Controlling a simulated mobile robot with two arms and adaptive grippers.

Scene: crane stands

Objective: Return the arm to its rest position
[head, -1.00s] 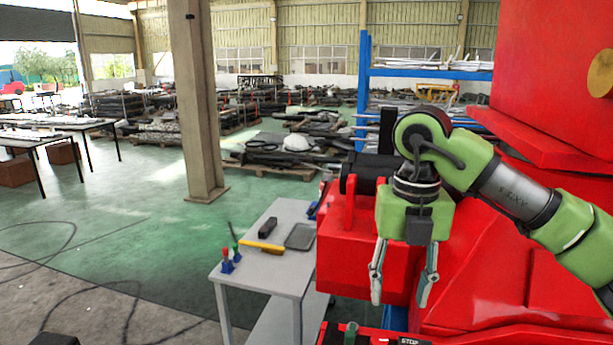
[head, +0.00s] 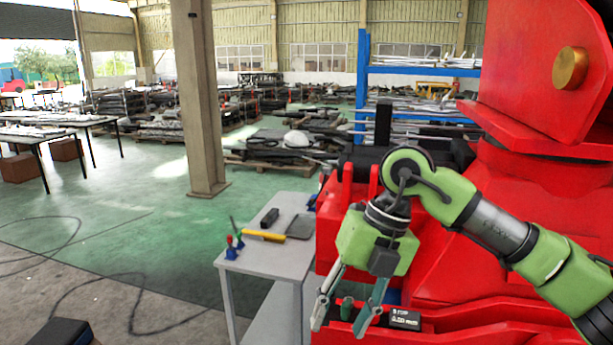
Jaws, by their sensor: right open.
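My right arm, green and grey, comes in from the right in the head view. A black box with white lettering (head: 405,318) sits to the right of the fingers. My left gripper is not in view.
A grey table (head: 265,262) stands left of the machine, holding a yellow-handled tool (head: 265,236), a dark block (head: 270,217), a dark tray (head: 301,227) and blue holders (head: 232,250). A beige column (head: 200,110) rises behind. Green floor (head: 130,230) at left is mostly clear, with cables.

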